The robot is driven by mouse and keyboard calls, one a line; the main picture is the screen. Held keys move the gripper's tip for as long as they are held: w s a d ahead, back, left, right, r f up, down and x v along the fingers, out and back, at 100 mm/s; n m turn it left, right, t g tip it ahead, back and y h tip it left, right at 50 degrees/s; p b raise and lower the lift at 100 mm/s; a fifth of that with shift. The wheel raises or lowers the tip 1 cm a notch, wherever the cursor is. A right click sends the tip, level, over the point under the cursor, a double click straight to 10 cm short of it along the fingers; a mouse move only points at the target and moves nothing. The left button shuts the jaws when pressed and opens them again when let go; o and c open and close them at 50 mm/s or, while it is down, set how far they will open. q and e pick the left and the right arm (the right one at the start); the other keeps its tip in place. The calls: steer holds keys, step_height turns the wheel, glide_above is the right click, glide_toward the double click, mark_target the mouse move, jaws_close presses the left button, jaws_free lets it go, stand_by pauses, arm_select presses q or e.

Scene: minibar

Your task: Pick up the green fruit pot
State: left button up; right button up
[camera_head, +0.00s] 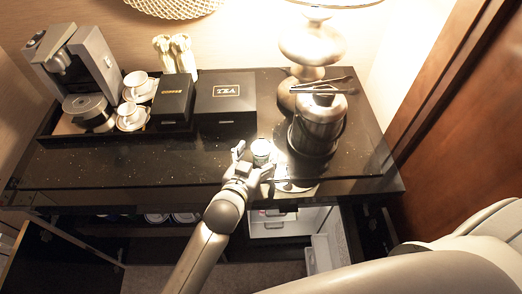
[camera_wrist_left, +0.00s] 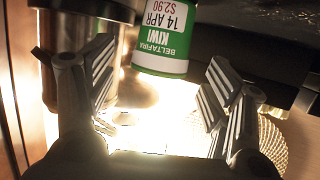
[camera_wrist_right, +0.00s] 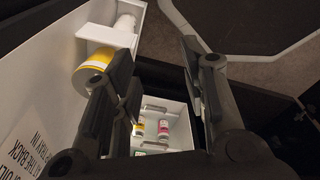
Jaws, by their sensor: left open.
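The green fruit pot (camera_wrist_left: 165,38) has a green and white label reading KIWI. In the left wrist view it is between and just beyond the fingers of my left gripper (camera_wrist_left: 160,76), which are open with gaps on both sides. In the head view the pot (camera_head: 262,149) is a small pale cylinder on the dark counter, at the tips of my left gripper (camera_head: 254,162). My right gripper (camera_wrist_right: 156,58) is open and empty in the right wrist view, above an open fridge door. It does not show in the head view.
A metal ice bucket (camera_head: 318,124) with tongs stands right of the pot, near a lamp (camera_head: 312,42). Small bottles (camera_wrist_right: 164,130) stand in the fridge door. The left front counter is clear.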

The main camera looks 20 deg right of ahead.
arm_select(q)
steer(key=shift+x, duration=1.2)
steer(key=c, duration=1.2)
